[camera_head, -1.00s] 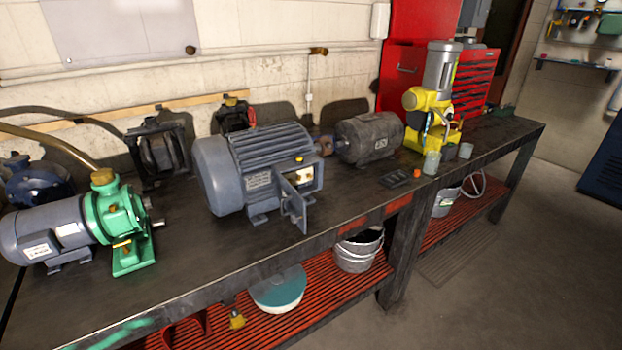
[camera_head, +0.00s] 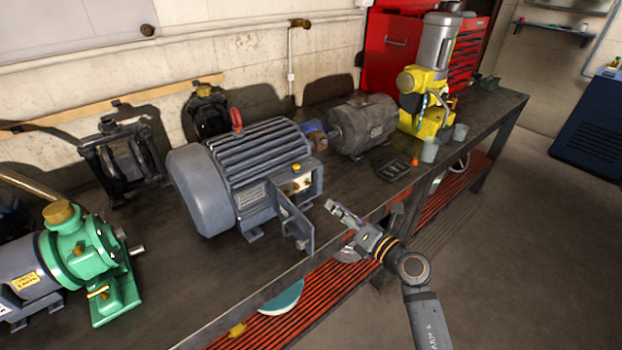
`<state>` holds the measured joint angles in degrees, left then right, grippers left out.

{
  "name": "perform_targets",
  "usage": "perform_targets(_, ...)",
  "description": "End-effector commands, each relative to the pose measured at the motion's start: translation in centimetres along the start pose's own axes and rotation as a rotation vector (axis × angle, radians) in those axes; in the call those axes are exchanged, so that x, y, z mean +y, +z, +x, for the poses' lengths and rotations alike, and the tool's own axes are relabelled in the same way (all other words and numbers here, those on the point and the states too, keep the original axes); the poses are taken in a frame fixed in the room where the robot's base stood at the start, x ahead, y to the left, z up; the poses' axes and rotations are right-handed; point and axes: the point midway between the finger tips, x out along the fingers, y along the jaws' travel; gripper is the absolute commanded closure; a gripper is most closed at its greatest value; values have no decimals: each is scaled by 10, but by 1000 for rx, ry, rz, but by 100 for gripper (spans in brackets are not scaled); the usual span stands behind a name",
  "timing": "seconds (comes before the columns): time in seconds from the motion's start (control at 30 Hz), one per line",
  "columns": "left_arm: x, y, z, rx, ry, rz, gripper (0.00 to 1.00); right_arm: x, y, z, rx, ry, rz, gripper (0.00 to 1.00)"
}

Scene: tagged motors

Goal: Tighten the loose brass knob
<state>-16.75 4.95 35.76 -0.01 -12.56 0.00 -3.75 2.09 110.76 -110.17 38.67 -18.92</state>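The box's hinged cover (camera_head: 297,222) hangs open toward the table edge. A larger brass cap (camera_head: 60,211) sits on the green pump (camera_head: 85,255) at the left. I cannot tell from looks which is loose. My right gripper (camera_head: 333,208) is in front of the motor, right of the open cover and below the knob, apart from both. Its fingers are too small to tell open from shut. My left gripper is not in view.
A dark motor (camera_head: 362,125), a yellow machine (camera_head: 430,80) and a black tray (camera_head: 393,168) stand farther right on the workbench (camera_head: 190,275). Grey cups (camera_head: 429,150) stand near its edge. Dark frames are at the back left. Bare bench lies between pump and motor.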

Motion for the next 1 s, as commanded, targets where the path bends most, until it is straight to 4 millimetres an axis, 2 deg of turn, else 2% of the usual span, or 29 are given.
perform_targets(0.13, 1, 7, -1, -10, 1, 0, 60, 1, 1, 2, 0, -1, -9, 76)
perform_targets(0.23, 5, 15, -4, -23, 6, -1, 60, 1, 2, 14, -2, -1, -6, 76)
perform_targets(0.43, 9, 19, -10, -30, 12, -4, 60, 3, 2, 57, -1, 2, -2, 76)
perform_targets(0.63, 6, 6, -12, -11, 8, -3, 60, 1, 1, 92, 0, 0, -4, 76)
perform_targets(0.8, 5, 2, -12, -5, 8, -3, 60, 0, 0, 104, 0, -2, -5, 76)
perform_targets(1.0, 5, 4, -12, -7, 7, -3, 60, 0, 0, 105, 0, -2, -5, 76)
